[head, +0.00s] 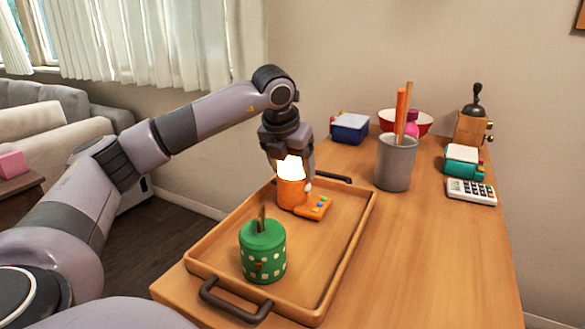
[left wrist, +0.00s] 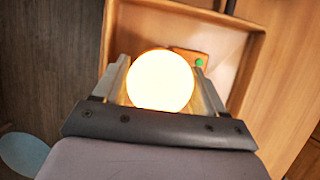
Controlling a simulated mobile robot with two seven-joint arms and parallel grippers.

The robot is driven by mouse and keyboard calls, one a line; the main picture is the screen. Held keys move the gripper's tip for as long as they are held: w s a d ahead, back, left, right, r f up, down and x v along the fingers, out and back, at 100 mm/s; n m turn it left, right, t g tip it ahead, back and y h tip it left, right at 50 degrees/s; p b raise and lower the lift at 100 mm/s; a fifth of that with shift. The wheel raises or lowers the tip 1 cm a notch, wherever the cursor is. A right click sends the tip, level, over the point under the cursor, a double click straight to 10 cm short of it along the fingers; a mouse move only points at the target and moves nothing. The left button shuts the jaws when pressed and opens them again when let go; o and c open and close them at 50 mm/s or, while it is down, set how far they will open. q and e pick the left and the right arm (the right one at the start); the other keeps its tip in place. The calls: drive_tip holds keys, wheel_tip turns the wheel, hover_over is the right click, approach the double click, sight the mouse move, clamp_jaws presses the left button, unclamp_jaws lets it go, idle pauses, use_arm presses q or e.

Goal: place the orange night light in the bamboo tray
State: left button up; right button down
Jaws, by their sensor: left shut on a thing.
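The orange night light (head: 291,192) has a glowing white top and a flat orange base with colored buttons. My left gripper (head: 291,170) points down from above and is shut on its glowing top. In the left wrist view the bright round top (left wrist: 160,80) sits between the fingers, and part of the base shows behind it. The light is upright inside the outline of the bamboo tray (head: 345,247), in its far half. I cannot tell whether its underside touches the tray floor. The right gripper is not in view.
A green dotted canister (head: 263,252) stands in the near half of the tray. A grey cup (head: 395,163) with tall sticks stands right of the tray. A calculator (head: 472,191), teal box (head: 463,160), grinder (head: 474,122), red bowl (head: 420,123) and blue box (head: 349,128) are farther back. The right front tabletop is clear.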

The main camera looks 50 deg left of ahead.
use_arm(q)
drive_tip(key=shift+f, duration=0.15)
drive_tip(key=o, duration=1.1)
drive_tip(key=shift+s+r, duration=0.1)
drive_tip(key=shift+r, duration=0.4)
drive_tip(key=p+v, duration=0.1)
drive_tip(key=v, duration=1)
drive_tip(key=shift+s+d, duration=0.1)
drive_tip(key=shift+s, duration=0.05)
